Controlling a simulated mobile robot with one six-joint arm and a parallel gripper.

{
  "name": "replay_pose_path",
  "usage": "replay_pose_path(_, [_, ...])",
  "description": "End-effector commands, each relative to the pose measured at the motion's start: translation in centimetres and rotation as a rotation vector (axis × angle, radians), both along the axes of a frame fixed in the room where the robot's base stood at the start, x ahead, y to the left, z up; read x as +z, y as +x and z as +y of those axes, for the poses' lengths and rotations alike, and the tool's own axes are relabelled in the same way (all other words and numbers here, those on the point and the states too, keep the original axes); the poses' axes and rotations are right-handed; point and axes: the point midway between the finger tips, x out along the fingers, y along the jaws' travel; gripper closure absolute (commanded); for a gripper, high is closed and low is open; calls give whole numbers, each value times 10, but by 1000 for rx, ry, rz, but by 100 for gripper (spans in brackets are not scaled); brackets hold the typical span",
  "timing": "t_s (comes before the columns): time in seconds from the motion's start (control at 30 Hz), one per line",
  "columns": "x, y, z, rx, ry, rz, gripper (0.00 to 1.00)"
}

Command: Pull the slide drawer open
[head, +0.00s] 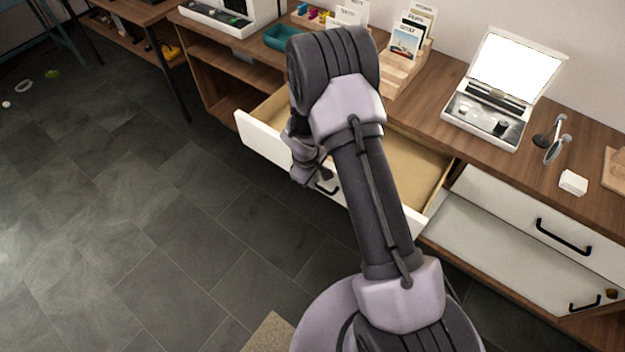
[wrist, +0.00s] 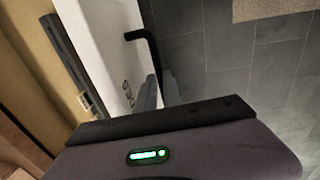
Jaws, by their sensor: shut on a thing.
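The slide drawer (head: 262,140) stands pulled out from the wooden cabinet, its white front forward and its tan inside empty where I see it. Its black bar handle (head: 330,189) is on the front, partly hidden by my arm. My gripper (head: 324,177) is at this handle, shut on it. In the wrist view the drawer's white front (wrist: 108,45) runs down the left side, and the black handle (wrist: 152,45) passes down to the grey fingers of my gripper (wrist: 160,93).
A closed white drawer (head: 490,208) with a black handle is to the right. The cabinet top carries a white case with its lid raised (head: 490,115), a card rack (head: 405,65) and a teal tray (head: 283,37). The tiled floor (head: 130,220) at left is mostly free.

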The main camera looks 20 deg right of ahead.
Motion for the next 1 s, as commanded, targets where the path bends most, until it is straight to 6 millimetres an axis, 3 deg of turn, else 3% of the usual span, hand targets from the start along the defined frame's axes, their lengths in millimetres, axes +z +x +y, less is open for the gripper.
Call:
replay_pose_path(0.47, [0,0,0,0,-1,1,100])
replay_pose_path(0.5, [0,0,0,0,0,0,87])
replay_pose_path(0.6, [0,0,0,0,0,0,68])
replay_pose_path(0.9, [1,0,0,0,0,0,67])
replay_pose_path(1.0, [9,0,1,1,0,-1,67])
